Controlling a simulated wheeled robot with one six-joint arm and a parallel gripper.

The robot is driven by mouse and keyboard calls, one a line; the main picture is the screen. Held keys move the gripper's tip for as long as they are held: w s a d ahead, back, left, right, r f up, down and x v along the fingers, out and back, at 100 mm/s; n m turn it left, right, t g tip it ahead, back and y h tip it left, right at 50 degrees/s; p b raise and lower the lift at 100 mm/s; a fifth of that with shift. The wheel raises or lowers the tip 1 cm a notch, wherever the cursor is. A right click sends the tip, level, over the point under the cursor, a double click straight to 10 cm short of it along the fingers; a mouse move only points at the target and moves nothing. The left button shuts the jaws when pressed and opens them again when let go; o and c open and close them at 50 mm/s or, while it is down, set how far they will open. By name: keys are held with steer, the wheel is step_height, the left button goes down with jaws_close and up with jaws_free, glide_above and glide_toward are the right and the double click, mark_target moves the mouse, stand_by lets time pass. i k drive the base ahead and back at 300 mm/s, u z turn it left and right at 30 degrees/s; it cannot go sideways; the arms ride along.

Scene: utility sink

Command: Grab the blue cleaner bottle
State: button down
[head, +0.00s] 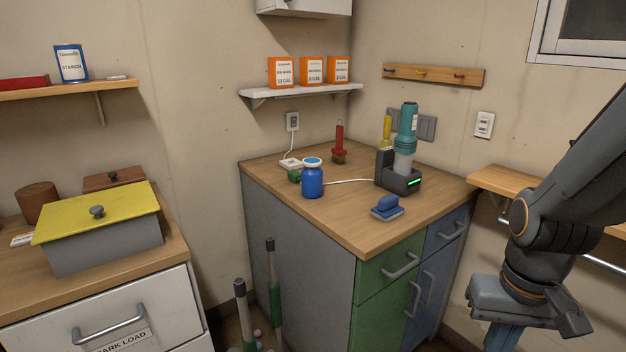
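The blue bottle (312,181) is a short, rounded blue container with a white band and blue top. It stands upright on the wooden top of the corner cabinet (345,222), near its left side. My gripper (530,312) is at the lower right of the head view, pointing down, well to the right of and apart from the bottle. Its fingertips are not clearly seen near the bottom edge, so I cannot tell whether it is open or shut.
A blue brush-like item (387,208) lies right of the bottle. A charger dock (398,180) holding a teal-topped device stands behind it. A green block (294,177) and white adapter (290,163) sit close behind the bottle. A red item (339,143) stands farther back.

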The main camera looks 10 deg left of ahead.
mark_target(311, 175)
steer(key=u, duration=0.65)
steer(key=i, duration=0.8)
steer(key=u, duration=0.65)
